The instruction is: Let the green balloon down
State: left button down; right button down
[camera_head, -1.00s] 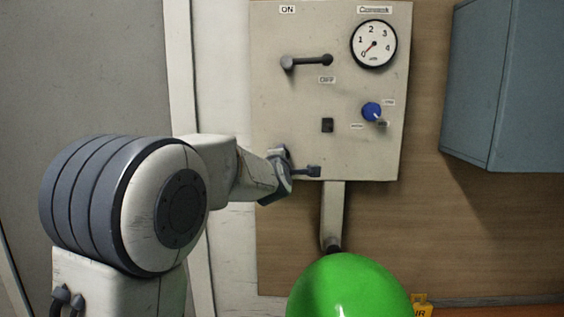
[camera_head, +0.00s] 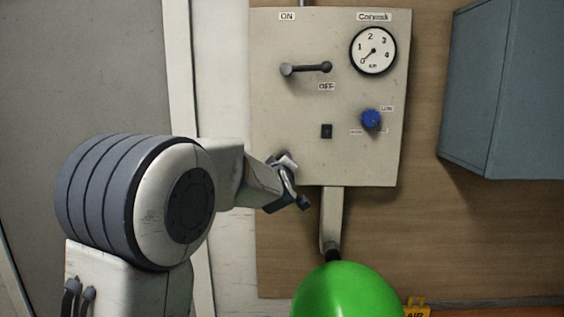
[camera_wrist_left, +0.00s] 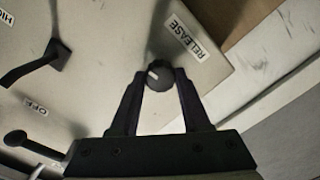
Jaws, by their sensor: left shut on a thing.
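The green balloon (camera_head: 347,293) is inflated at the lower end of the pipe (camera_head: 332,220) under the control panel (camera_head: 290,110). The bottom of the balloon is cut off by the picture edge. My left gripper (camera_head: 294,190) is at the panel's lower left corner. In the left wrist view, its fingers (camera_wrist_left: 160,75) are shut on a round black knob (camera_wrist_left: 158,77) with a white mark, beside the RELEASE label (camera_wrist_left: 185,38). In the head view my gripper hides this knob. My right gripper is not in view.
The panel carries a lever (camera_head: 306,69) level between the ON and OFF labels, a gauge (camera_head: 373,50) with its needle near 0, a blue knob (camera_head: 371,118) and a small black switch (camera_head: 326,131). A blue-grey cabinet (camera_head: 505,90) hangs at right.

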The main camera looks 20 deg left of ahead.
pick_arm(q)
jog(key=shift+f+m, duration=0.1)
jog(key=shift+m, duration=0.4)
jog(key=shift+c, duration=1.9)
grip_release()
jog(key=shift+s, duration=0.1)
jog(key=b+v, duration=0.3)
jog(key=v, duration=0.7)
jog(key=shift+s+d, duration=0.1)
